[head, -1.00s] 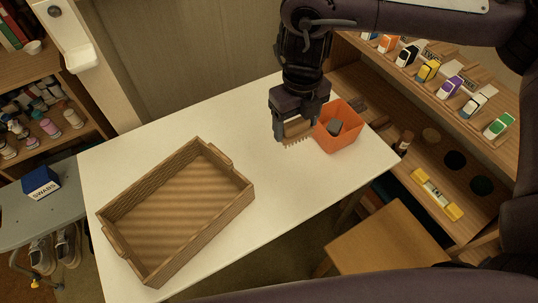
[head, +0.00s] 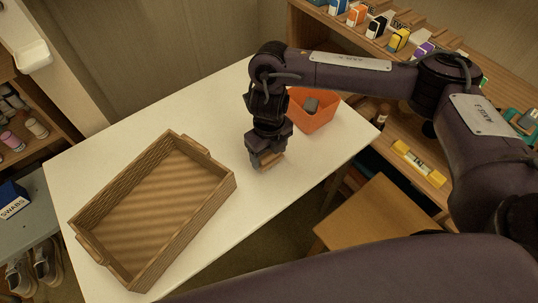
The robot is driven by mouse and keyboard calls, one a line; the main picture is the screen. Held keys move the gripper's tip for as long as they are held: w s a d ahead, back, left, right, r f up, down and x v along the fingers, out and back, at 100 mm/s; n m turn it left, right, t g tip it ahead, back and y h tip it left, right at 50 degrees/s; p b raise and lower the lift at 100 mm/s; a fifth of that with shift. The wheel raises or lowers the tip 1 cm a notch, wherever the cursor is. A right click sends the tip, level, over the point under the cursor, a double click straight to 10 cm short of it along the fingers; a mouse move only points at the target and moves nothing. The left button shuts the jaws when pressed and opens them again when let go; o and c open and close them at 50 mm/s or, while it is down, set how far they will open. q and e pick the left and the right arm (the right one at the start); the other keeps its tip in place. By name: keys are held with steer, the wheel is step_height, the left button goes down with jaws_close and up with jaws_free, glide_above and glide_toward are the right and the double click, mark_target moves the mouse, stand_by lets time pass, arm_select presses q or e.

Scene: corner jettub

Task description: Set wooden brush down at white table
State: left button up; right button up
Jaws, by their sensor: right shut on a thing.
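The white table (head: 225,108) fills the middle of the head view. My right gripper (head: 266,163) points down over the table, between the wicker tray and the orange bin. It is shut on the wooden brush (head: 271,160), a small brown piece showing between and beside the fingers. The brush is at or very near the table top; I cannot tell whether it touches. Most of the brush is hidden by the gripper. My left gripper is not in view.
A brown wicker tray (head: 122,191) takes up the table's left part. An orange bin (head: 317,119) holding a grey thing stands just right of my gripper. Bare table lies around the gripper. A wooden stool (head: 376,222) and shelf (head: 303,30) stand right.

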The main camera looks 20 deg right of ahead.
steer(key=shift+f, duration=0.55)
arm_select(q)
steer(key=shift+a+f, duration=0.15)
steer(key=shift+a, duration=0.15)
arm_select(e)
steer(key=shift+w, duration=0.1)
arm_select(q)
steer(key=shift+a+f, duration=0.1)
arm_select(e)
steer(key=shift+f, duration=0.1)
steer(key=shift+f, duration=0.15)
steer(key=o, duration=1)
